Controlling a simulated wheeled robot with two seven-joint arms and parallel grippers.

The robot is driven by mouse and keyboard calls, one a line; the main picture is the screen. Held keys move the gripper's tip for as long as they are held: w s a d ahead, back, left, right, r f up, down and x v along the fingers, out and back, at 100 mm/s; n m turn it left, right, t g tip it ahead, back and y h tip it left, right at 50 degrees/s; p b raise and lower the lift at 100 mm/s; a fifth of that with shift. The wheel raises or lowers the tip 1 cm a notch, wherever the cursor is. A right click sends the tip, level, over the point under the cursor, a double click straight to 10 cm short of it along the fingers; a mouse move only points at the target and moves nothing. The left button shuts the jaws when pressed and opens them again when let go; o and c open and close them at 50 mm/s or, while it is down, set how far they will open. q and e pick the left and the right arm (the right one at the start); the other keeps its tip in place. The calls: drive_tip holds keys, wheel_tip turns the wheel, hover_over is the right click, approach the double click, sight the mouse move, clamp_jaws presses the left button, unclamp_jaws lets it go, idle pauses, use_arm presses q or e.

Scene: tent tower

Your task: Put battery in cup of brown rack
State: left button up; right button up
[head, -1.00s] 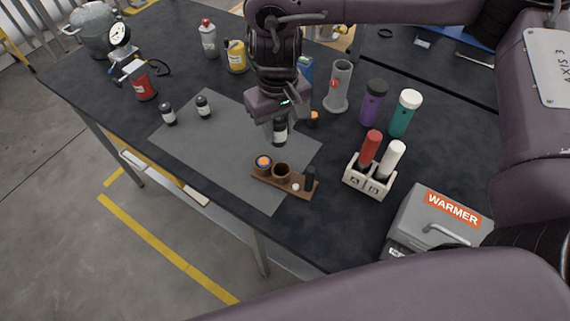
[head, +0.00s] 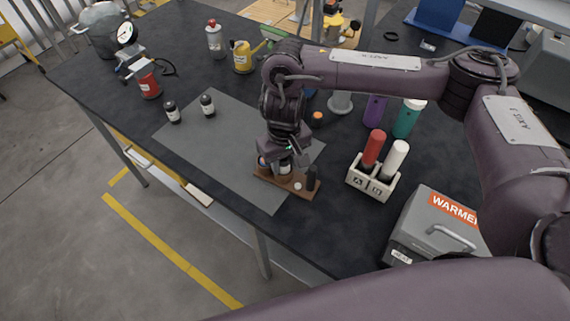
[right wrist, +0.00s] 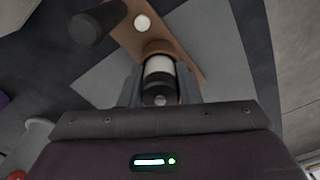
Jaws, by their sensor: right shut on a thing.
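The battery, a small cylinder with a white band and a dark grey end (right wrist: 159,78), is between the fingers of my right gripper (right wrist: 160,92) in the right wrist view. My right gripper (head: 277,164) is shut on it, low over the brown rack (head: 298,193) in the head view. The rack's brown cup (right wrist: 157,47) shows just beyond the battery, lined up with it. I cannot tell how deep the battery is in the cup. The gripper hides most of the rack's left end in the head view. My left gripper is not in view.
A black post (head: 311,178) stands at the rack's right end. A pale holder (head: 372,184) with a red and a white tube is to the right, near the warmer box (head: 432,228).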

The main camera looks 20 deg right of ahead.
drive_tip(key=shift+s+f, duration=0.4)
drive_tip(key=shift+f, duration=0.35)
drive_tip(key=shift+s+f, duration=0.35)
drive_tip(key=shift+f, duration=0.1)
drive_tip(key=o, duration=0.9)
drive_tip(key=shift+o, duration=0.6)
drive_tip(key=r, duration=0.1)
drive_tip(key=w+r, duration=0.1)
drive_tip(key=r, duration=0.1)
drive_tip(key=w+r, duration=0.1)
drive_tip(key=shift+a+r, duration=0.2)
drive_tip(key=shift+a, duration=0.05)
drive_tip(key=r, duration=0.5)
drive_tip(key=r+p, duration=0.1)
drive_tip(key=r, duration=0.2)
drive_tip(key=shift+s+d, duration=0.25)
drive_tip(key=shift+s, duration=0.15)
drive_tip(key=shift+w+r, duration=0.2)
drive_tip(key=shift+r, duration=0.15)
drive_tip(key=shift+s+r, duration=0.1)
